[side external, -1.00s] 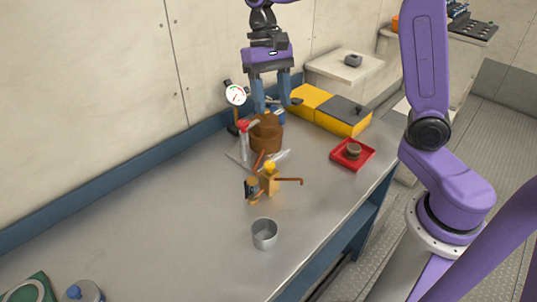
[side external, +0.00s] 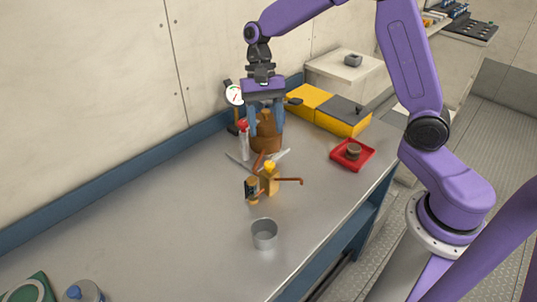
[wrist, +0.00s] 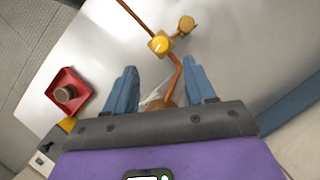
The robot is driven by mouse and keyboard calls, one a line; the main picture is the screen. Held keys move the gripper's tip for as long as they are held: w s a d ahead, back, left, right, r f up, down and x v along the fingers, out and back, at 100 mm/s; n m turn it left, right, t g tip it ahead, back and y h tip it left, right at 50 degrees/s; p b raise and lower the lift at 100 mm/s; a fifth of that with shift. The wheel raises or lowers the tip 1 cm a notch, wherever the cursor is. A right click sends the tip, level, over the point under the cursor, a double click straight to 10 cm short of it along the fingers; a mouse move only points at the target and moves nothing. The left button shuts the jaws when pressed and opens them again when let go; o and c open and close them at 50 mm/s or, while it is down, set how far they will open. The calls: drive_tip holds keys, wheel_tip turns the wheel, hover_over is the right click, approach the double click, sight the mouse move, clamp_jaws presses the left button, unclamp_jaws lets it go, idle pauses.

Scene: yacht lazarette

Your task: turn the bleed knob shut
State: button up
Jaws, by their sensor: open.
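The bleed knob looks to be the yellow knob (side external: 270,166) on top of a small brass valve block (side external: 268,183) on the metal bench. Copper pipes run out from the block. In the wrist view the yellow knob (wrist: 160,43) shows from above with a pale mark on it, just beyond my fingertips. My gripper (side external: 265,133) is open and empty, pointing down in front of the brown pot, above and behind the knob. In the wrist view my blue fingers (wrist: 160,69) are spread apart, with a copper pipe showing between them. I cannot tell the knob's exact turn.
A brown pot (side external: 268,146), a red-capped bottle (side external: 243,143) and a round gauge (side external: 234,95) stand close to my gripper. A red tray (side external: 366,163) is to the right, yellow boxes (side external: 338,123) behind. A grey cup (side external: 264,236) stands in front. The bench's left is mostly clear.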

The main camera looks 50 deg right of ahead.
sight(269, 163)
drive_tip(key=x, duration=0.8)
drive_tip(key=shift+f, duration=0.15)
clamp_jaws()
